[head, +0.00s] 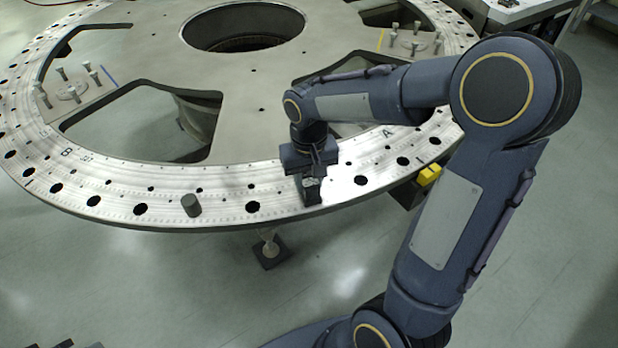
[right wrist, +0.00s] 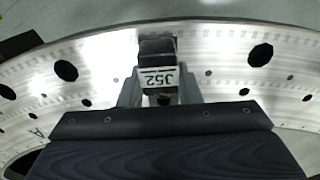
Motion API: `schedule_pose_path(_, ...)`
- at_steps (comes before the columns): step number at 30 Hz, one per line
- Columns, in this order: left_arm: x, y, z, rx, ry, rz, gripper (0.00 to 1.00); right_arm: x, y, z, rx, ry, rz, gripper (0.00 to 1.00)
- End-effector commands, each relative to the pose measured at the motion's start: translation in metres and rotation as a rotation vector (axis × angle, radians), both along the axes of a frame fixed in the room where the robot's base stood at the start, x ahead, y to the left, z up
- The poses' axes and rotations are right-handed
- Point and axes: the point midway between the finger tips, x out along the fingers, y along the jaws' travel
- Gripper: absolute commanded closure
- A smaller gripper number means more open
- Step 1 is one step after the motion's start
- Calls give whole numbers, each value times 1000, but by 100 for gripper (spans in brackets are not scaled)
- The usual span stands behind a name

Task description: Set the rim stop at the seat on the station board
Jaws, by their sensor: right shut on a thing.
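A dark block with a white printed label, which I take to be the rim stop (right wrist: 157,52), is between the fingers of my right gripper (right wrist: 160,92). In the head view my right gripper (head: 312,178) points down at the front rim of the big metal ring plate (head: 225,190). The rim stop (head: 312,192) is at the plate's outer edge; I cannot tell whether it touches the plate. I cannot pick out a station board or its seat with certainty. My left gripper does not show clearly.
A yellow block (head: 429,174) is at the rim on the right, partly behind my arm. Clusters of upright pins (head: 70,85) stand on the plate. Dark holes dot the ring.

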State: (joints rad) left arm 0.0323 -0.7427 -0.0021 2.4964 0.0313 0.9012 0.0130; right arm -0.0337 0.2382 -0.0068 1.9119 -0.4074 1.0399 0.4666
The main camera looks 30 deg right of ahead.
Motion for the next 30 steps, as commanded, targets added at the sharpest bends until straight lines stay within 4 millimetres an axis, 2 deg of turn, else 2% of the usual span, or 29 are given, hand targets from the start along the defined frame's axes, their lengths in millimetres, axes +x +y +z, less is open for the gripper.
schedule_pose_path(8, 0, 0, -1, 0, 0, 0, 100, 0, 0, -1, 0, -1, 0, 100)
schedule_pose_path(9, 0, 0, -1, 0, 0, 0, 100, 0, 0, -2, 0, -1, 0, 68)
schedule_pose_path(15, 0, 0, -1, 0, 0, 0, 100, 0, 0, -1, 0, -1, 0, 44)
schedule_pose_path(23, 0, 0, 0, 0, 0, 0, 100, 0, 0, -1, 0, 1, 0, 44)
schedule_pose_path(30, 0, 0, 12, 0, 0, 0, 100, 0, 0, 14, 0, 0, 0, 44)
